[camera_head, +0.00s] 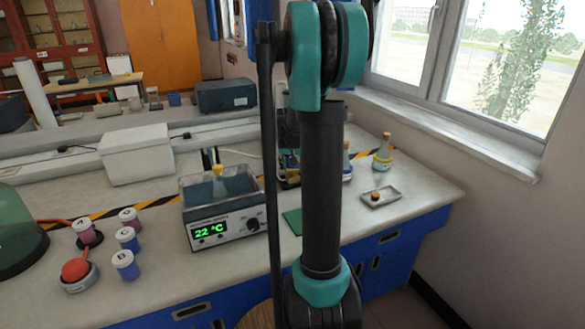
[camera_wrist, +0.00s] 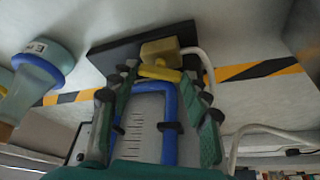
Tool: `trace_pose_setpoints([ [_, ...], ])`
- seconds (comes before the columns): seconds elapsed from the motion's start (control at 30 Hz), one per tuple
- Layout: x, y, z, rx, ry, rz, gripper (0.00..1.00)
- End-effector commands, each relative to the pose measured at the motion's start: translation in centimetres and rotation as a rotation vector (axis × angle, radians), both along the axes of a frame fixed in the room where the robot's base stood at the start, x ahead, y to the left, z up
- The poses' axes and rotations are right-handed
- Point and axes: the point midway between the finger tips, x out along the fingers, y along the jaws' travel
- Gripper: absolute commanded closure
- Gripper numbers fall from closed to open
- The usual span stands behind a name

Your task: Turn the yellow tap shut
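The yellow tap (camera_wrist: 160,73) shows in the wrist view as a short bar lying crosswise, against a tan block (camera_wrist: 160,51). A blue U-shaped frame (camera_wrist: 169,125) and a pale panel with graduation marks (camera_wrist: 139,125) show between the fingers, on the near side of the tap. My gripper (camera_wrist: 160,72) is open, its green ribbed fingers on either side of the tap. I cannot tell whether a fingertip touches it. In the head view my arm hides the gripper and most of the apparatus behind it, and the tap cannot be made out there.
A water bath (camera_head: 222,200) reading 22 °C stands left of my arm. Several lidded jars (camera_head: 125,240) and a red button (camera_head: 76,271) are further left. A conical flask (camera_head: 383,152) and a small tray (camera_head: 381,197) stand right. A white hose (camera_wrist: 207,70) runs beside the tap.

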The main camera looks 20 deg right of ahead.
Motion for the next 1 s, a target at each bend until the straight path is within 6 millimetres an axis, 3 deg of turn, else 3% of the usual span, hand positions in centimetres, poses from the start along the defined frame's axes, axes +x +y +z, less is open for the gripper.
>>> trace_pose_setpoints([
  [0.03, 0.0, 0.0, 0.0, 0.000, 0.000, 0.000, 0.45],
  [0.13, 0.0, 0.0, 0.0, 0.000, 0.000, 0.000, 0.33],
  [0.57, -0.3, 0.2, 0.7, 0.000, 0.000, 0.001, 0.33],
  [1.0, -2.9, 1.6, 7.7, 0.000, 0.000, 0.001, 0.33],
])
